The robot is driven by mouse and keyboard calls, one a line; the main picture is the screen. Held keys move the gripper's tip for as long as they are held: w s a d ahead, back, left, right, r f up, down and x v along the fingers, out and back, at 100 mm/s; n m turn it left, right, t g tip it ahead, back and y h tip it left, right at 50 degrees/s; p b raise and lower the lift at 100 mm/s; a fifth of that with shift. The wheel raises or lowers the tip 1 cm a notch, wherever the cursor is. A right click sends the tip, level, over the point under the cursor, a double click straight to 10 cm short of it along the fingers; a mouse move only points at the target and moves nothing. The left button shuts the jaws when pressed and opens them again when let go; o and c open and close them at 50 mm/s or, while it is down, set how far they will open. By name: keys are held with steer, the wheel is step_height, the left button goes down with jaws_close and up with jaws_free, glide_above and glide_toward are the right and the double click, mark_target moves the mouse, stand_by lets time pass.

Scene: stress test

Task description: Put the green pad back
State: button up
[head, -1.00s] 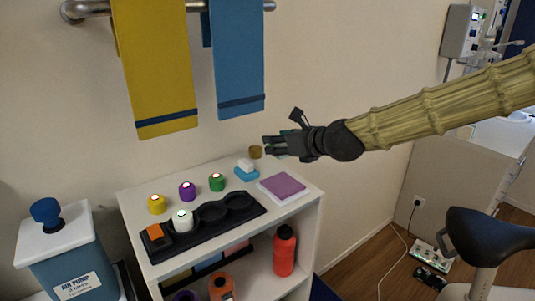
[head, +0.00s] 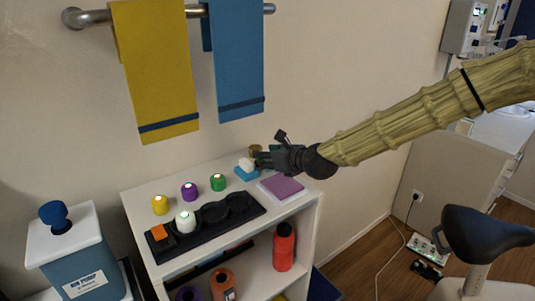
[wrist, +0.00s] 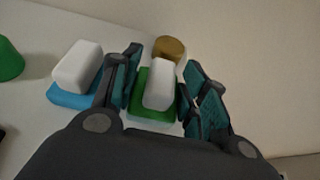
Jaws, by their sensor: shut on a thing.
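The green pad (wrist: 147,113), a green base with a white block (wrist: 159,86) on top, is between the fingers of my gripper (wrist: 161,80) in the wrist view. The gripper is shut on it. In the head view my gripper (head: 265,157) is low over the back right of the white shelf top (head: 188,255); the pad is largely hidden there. I cannot tell whether the pad touches the shelf. A blue pad (wrist: 74,96) with a white block is just left of the gripper, and it also shows in the head view (head: 246,174).
A gold round piece (wrist: 169,46) stands just beyond the green pad. A purple pad (head: 281,186) lies at right. Yellow, purple and green knobs and a black tray (head: 240,207) are left. Towels (head: 160,75) hang above.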

steer(key=shift+a, duration=0.1)
steer(key=shift+f, duration=0.15)
steer(key=o, duration=0.8)
steer(key=b+v, duration=0.2)
steer(key=v, duration=1)
steer(key=shift+b, duration=0.3)
